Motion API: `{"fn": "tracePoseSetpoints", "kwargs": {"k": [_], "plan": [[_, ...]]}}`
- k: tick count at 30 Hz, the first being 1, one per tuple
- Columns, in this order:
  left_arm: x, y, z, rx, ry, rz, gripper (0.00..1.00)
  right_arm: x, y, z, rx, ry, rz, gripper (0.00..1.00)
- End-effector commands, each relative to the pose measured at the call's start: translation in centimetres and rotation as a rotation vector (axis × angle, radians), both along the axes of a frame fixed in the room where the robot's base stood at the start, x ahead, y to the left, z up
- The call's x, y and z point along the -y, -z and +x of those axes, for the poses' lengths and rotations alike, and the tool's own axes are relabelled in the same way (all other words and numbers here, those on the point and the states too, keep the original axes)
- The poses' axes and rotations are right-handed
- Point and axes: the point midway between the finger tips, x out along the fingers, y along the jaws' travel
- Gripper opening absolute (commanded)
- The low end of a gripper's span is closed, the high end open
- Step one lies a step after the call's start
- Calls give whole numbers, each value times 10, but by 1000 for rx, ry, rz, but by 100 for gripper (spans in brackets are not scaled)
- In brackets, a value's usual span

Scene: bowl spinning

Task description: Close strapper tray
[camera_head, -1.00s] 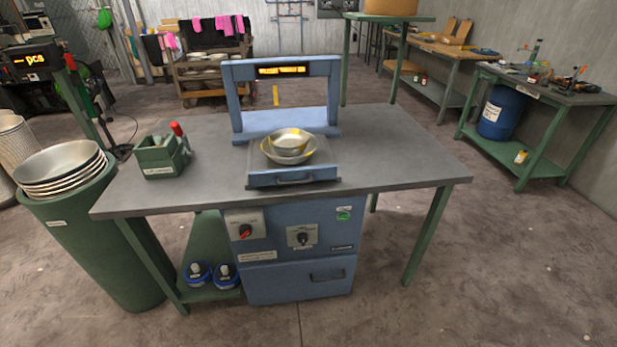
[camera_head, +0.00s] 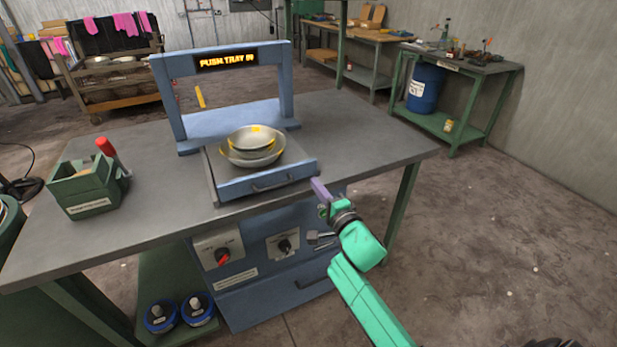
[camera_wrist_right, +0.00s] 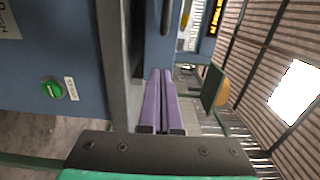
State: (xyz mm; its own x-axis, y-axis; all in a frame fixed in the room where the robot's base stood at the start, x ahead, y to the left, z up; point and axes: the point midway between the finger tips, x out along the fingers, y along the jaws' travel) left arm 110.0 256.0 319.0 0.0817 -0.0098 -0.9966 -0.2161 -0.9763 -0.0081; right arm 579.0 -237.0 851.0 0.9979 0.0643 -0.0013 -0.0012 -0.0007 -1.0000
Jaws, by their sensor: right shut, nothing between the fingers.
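The strapper (camera_head: 185,100) is a blue frame on the grey table, with a lit display (camera_head: 226,61) reading "PUSH TRAY IN". Its tray (camera_head: 232,188) sticks out toward me, with a blue front panel and a handle (camera_head: 270,187). Two stacked metal bowls (camera_head: 252,146) with yellow marks rest on the tray. My right gripper (camera_head: 319,186) is shut and empty, just in front of the tray's right front corner; I cannot tell if it touches. Its purple fingers (camera_wrist_right: 161,100) point along the table edge in the right wrist view. My left gripper is out of view.
A green box (camera_head: 88,195) with a red-handled tool stands at the table's left. The table (camera_head: 370,135) is clear to the tray's right. Below the top is a blue cabinet with a red knob (camera_head: 223,255). A green button (camera_wrist_right: 52,89) shows in the right wrist view.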

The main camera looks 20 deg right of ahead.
Motion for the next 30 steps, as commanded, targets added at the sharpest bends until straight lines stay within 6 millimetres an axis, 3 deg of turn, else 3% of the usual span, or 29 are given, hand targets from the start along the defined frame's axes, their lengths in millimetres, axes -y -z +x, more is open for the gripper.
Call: {"fn": "tracePoseSetpoints", "kwargs": {"k": [3, 7, 23, 30], "plan": [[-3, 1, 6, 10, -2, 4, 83, -1, 0, 25, 1, 1, -2, 0], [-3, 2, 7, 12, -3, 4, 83, -3, 0, 42, 1, 0, -2, 0], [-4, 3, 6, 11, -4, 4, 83, -3, 1, 51, 0, 0, 0, 0], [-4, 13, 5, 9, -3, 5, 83, -5, 1, 75, 3, 0, 0, 0]]}}
